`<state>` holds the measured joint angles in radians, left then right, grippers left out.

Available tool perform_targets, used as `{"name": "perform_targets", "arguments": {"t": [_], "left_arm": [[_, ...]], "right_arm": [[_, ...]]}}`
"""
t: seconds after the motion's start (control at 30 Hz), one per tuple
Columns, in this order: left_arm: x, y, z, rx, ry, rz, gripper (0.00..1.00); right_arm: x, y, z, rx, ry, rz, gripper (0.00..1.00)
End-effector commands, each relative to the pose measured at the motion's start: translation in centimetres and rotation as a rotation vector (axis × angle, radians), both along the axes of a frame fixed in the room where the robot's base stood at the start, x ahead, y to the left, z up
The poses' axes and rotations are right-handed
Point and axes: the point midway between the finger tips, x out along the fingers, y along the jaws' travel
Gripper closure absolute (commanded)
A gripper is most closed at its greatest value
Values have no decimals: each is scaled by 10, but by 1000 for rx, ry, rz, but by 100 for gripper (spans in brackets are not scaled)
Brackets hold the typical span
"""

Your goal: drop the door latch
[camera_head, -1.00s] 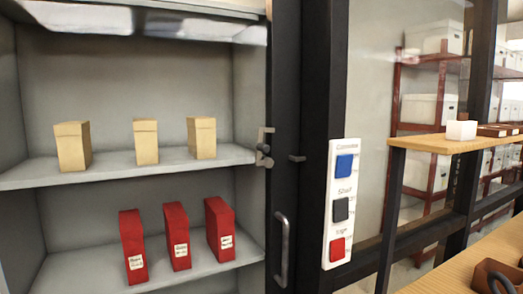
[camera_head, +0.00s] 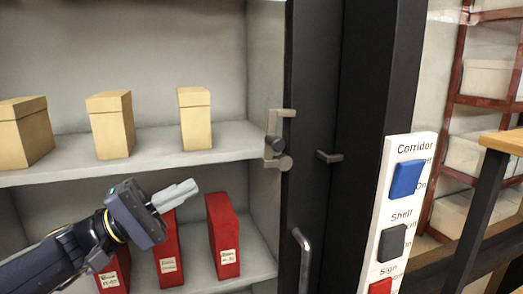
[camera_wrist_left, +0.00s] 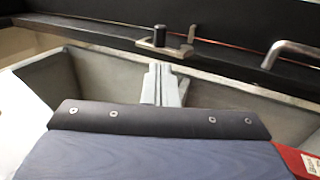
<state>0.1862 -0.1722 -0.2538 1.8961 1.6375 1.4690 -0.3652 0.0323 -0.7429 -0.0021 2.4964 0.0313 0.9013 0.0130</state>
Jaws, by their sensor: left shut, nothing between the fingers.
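The door latch (camera_head: 278,138) is a small grey metal piece with a round pivot at its lower end. In the head view it stands upright on the edge of the dark door frame (camera_head: 315,70). A short grey catch (camera_head: 329,156) sticks out to its right. The latch also shows at the top of the left wrist view (camera_wrist_left: 165,42). My left gripper (camera_head: 192,187) is shut and empty, left of and below the latch and apart from it. Its closed fingers point toward the latch side in the left wrist view (camera_wrist_left: 160,85). My right gripper is out of view.
A bar handle (camera_head: 303,262) is below the latch. Tan boxes (camera_head: 111,124) stand on the upper shelf and red boxes (camera_head: 223,235) on the lower one, behind my left arm. A white switch panel (camera_head: 397,212) with blue, black and red buttons is at right.

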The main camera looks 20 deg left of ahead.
Motion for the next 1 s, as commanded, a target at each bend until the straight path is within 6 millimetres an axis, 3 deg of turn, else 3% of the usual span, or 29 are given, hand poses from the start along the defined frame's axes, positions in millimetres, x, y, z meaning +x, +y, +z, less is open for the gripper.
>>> {"name": "perform_targets", "arguments": {"t": [0.37, 0.8, 1.0], "left_arm": [[7, -12, 7, 1, 3, -3, 100], [53, -81, 42, 2, 4, -5, 100], [68, -102, 51, 0, 5, -4, 100]], "right_arm": [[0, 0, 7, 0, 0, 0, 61], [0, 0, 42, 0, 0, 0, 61], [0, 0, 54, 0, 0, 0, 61]]}}
